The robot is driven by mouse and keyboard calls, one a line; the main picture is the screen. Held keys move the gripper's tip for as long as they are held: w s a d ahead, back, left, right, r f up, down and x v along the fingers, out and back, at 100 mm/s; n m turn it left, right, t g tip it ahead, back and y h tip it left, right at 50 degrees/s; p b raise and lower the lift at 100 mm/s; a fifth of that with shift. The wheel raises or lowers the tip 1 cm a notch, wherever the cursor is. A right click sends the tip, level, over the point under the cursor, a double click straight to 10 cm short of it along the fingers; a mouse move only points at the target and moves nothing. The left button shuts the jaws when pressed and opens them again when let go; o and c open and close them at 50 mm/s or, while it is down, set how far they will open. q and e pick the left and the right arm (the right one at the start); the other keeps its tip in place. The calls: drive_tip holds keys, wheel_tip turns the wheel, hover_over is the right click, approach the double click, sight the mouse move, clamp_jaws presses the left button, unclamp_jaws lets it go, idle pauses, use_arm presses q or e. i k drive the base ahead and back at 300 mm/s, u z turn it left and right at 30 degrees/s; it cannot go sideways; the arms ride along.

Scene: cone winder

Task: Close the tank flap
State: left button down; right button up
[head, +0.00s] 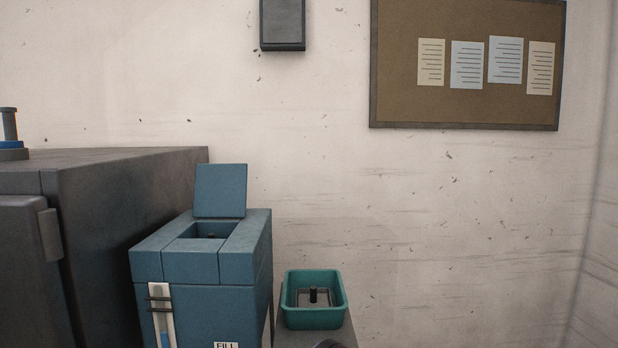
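The blue tank (208,268) stands at lower left of centre in the head view. Its flap (220,190) is open and stands nearly upright at the back of the top opening (205,238). The inside of the opening is dark, with a small dark thing just visible in it. The tank's front carries a pale level gauge (162,315) and a label reading FILL (226,345), cut by the bottom edge. Neither of my grippers is in view.
A teal tray (313,318) with a dark post inside sits on a grey stand (345,338) to the right. A corkboard (400,60) hangs on the wall.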

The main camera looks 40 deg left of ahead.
sight(220, 191)
drive_tip(key=z, duration=0.1)
drive_tip(key=i, duration=2.65)
drive_tip(key=u, duration=2.4)
